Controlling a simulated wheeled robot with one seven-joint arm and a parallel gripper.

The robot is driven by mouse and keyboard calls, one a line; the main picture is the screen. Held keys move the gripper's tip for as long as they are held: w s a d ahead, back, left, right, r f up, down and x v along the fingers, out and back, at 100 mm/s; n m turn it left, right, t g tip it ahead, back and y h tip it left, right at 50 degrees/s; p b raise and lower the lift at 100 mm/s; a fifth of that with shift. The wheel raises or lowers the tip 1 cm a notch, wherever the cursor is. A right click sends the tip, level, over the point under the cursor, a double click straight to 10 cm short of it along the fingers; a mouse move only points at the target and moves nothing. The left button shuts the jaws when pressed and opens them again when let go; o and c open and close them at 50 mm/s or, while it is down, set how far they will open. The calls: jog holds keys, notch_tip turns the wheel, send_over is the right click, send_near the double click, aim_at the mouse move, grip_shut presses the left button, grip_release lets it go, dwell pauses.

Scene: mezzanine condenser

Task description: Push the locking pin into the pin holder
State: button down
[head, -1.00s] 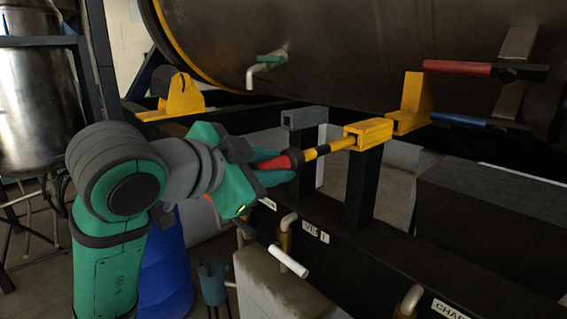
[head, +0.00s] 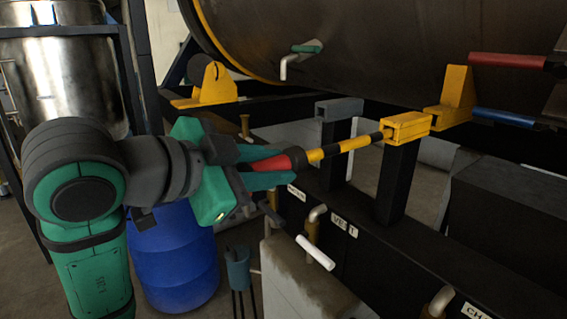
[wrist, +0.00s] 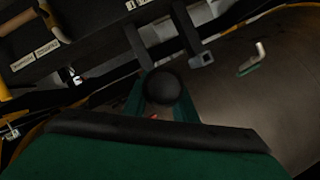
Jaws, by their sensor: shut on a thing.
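The locking pin (head: 330,151) has a red handle and a yellow-and-black striped shaft. My gripper (head: 280,164) is shut on its red handle in the head view, with green fingers on either side. The shaft points right and slightly up to the yellow pin holder (head: 410,127), a square tube on a black post. The pin's far end meets the holder's left opening; how deep it sits is hidden. A good length of shaft shows between gripper and holder. In the wrist view a dark round knob (wrist: 163,88) shows between the fingers, hiding most of what lies beyond.
A grey square tube (head: 339,108) on a post stands just behind the shaft. A large dark tank (head: 390,50) hangs above. A white-handled valve (head: 315,252) is below, and a blue barrel (head: 172,262) stands beneath my arm.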

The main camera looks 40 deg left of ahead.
jog(key=shift+s+a, duration=0.3)
jog(key=shift+s, duration=0.55)
jog(key=shift+s+a, duration=0.35)
jog(key=shift+s, duration=0.5)
jog(key=shift+s+a, duration=0.3)
jog(key=shift+s, duration=0.55)
